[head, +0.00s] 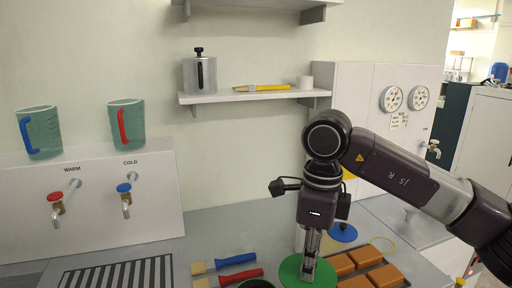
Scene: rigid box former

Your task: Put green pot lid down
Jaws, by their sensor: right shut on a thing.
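The green pot lid (290,271) is a flat green disc at the bottom middle of the head view, low over the grey counter. My right gripper (309,268) points straight down at the lid, its fingers shut on it near the centre. The fingers hide the lid's grip. I cannot tell whether the lid touches the counter. A dark round pot (257,284) shows partly at the bottom edge, just left of the lid. My left gripper is not in view.
A blue lid (343,232) lies behind. A striped grate (120,274) is at left. A shelf (250,97) hangs above.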

